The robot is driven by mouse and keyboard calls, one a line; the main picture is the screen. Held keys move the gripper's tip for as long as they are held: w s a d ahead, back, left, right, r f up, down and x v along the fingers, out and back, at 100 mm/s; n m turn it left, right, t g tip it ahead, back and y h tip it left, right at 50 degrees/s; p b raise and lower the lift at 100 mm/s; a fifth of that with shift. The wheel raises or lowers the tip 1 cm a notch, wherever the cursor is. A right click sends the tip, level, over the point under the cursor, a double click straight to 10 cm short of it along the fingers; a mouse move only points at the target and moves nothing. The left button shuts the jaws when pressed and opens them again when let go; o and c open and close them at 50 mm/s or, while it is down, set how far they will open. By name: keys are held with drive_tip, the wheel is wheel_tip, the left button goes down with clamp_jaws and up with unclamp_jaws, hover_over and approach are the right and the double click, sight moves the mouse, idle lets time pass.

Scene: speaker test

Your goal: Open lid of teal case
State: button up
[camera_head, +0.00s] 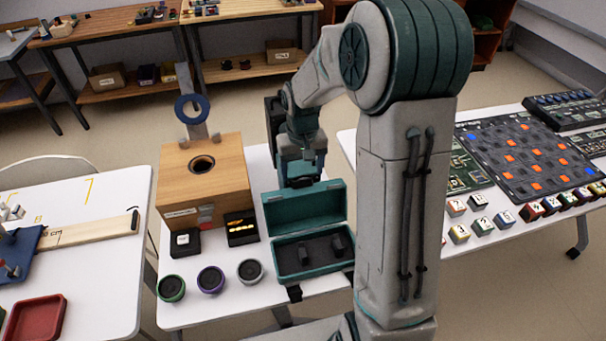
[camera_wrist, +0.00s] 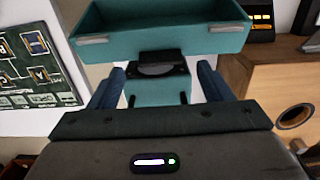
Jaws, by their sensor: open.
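The teal case (camera_head: 313,262) stands on the white table with its lid (camera_head: 305,206) swung up, roughly upright at the back. Dark foam holding two black pieces shows inside its base. My gripper (camera_head: 300,180) is just behind and above the lid's upper edge, pointing down. In the wrist view, the teal lid (camera_wrist: 165,40) with two grey metal plates crosses the top, beyond the blue fingers of my open gripper (camera_wrist: 158,78). Nothing of the case shows clamped between the fingers. Whether a finger touches the lid, I cannot tell.
A wooden box (camera_head: 203,177) with a round hole and a blue ring above it stands left of the case. Two small black boxes and three round speakers (camera_head: 211,279) sit nearby. Another table with a checkered board (camera_head: 520,155) is at the right.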

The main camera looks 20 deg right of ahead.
drive_tip(key=shift+f, duration=1.45)
